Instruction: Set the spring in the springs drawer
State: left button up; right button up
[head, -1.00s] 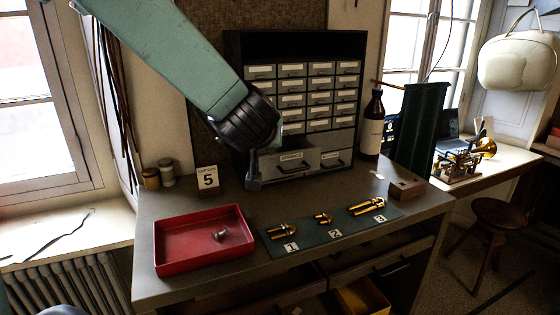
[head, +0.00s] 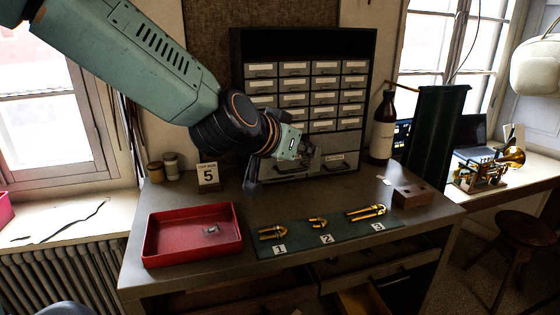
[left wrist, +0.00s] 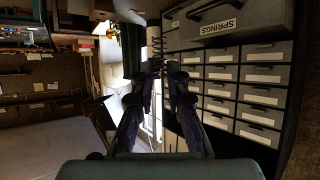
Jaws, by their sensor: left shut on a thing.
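My left gripper (head: 304,152) is in front of the lower part of the drawer cabinet (head: 368,60). In the left wrist view its fingers (left wrist: 162,72) are shut on a thin coil spring (left wrist: 156,42), which sticks out beyond the fingertips. The springs drawer (left wrist: 240,18), with its SPRINGS label and dark handle, is close by at the top right of that view. In the head view the springs drawer (head: 290,173) is the large lower left one; it seems pulled out, and my gripper partly covers it. Its inside cannot be seen. My right gripper is not in view.
A red tray (head: 165,256) with a small grey piece stands at the front left of the bench. A green mat (head: 345,230) bears brass parts numbered 1 to 3. A number 5 card (head: 208,174), a brown bottle (head: 383,125) and a wooden block (head: 413,195) stand nearby.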

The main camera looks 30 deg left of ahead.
pick_arm(q)
jog(key=shift+m+h, duration=0.3)
jog(key=w+a+f+b, duration=0.1)
jog(key=w+a+b, duration=0.1)
jog(key=w+a, duration=0.2)
jog(key=w+a+f+b, duration=0.1)
jog(key=w+a+b, duration=0.1)
jog(key=w+a, duration=0.2)
jog(key=w+a+f+b, duration=0.1)
jog(key=w+a+b, duration=0.1)
jog(key=w+a, duration=0.2)
jog(key=shift+a, duration=1.1)
jog(key=shift+w+d+f, duration=0.1)
jog(key=shift+w+f, duration=0.15)
jog(key=shift+f, duration=0.2)
jog(key=f+b, duration=0.3)
jog(key=shift+s, duration=0.35)
jog(key=shift+w+a+f, duration=0.3)
jog(key=shift+w+f, duration=0.1)
jog(key=shift+w, duration=0.2)
jog(key=shift+s, duration=0.25)
jog(key=shift+s+f+b, duration=0.1)
jog(key=shift+b, duration=0.4)
jog(key=o, duration=0.4)
jog(key=shift+c, duration=0.2)
jog(key=shift+o, duration=0.3)
jog(key=shift+w+f, duration=0.1)
jog(key=shift+w, duration=0.2)
